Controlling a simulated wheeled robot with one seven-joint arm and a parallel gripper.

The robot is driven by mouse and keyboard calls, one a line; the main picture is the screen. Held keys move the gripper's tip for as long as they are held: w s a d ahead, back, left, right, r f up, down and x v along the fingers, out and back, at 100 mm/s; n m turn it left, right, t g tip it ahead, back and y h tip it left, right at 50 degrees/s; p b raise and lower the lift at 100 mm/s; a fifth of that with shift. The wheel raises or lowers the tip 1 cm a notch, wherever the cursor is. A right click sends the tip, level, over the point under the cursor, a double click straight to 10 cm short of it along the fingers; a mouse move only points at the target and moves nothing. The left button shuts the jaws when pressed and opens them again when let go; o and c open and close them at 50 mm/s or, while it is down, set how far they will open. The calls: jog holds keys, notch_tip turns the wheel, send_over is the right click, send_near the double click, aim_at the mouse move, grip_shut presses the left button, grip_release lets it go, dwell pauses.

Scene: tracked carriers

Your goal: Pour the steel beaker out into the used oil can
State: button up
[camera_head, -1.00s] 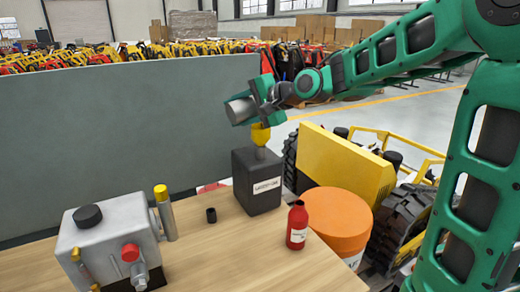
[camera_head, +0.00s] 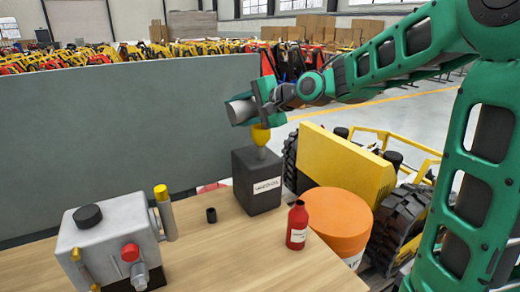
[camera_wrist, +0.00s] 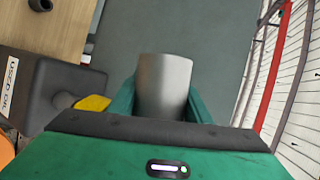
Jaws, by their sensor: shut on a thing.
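The steel beaker (camera_head: 240,109) is a plain grey metal cylinder, tilted well over on its side above the can. My gripper (camera_head: 266,100) is shut on it, and the beaker (camera_wrist: 165,85) shows between the green fingers in the wrist view. The used oil can (camera_head: 257,182) is a dark grey box-shaped can with a white label, standing on the table. A yellow funnel (camera_head: 261,134) stands in its neck, just below the beaker. In the wrist view the can (camera_wrist: 45,85) is at the left, its label reading "USED OIL". The beaker's contents and any stream are not visible.
On the wooden table (camera_head: 230,250) are a small black cap (camera_head: 211,215), a red bottle (camera_head: 298,224) and a grey machine unit (camera_head: 108,238). An orange drum (camera_head: 337,222) and a yellow tracked vehicle (camera_head: 345,165) stand right of the table. A grey panel (camera_head: 130,130) rises behind.

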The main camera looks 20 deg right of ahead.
jog(key=shift+d+f+m+y, duration=0.1)
jog(key=shift+m+y, duration=0.2)
jog(key=shift+m, duration=0.1)
dwell(1.3)
jog(key=shift+s+a+n+h, duration=0.2)
jog(key=shift+a+n+h, duration=0.1)
jog(key=shift+n+h, duration=0.6)
jog(key=n+h+b, duration=0.2)
jog(key=shift+w+d+r+n, duration=0.2)
jog(key=shift+r+n, duration=0.1)
jog(key=shift+r, duration=0.1)
notch_tip(320, 180, down, 9)
jog(key=a+n+t+h+b, duration=0.2)
jog(key=n+h+b, duration=0.3)
jog(key=n+h, duration=0.1)
jog(key=shift+s+a+t+h, duration=0.2)
jog(key=shift+a+t+h, duration=0.1)
jog(key=shift+t, duration=0.1)
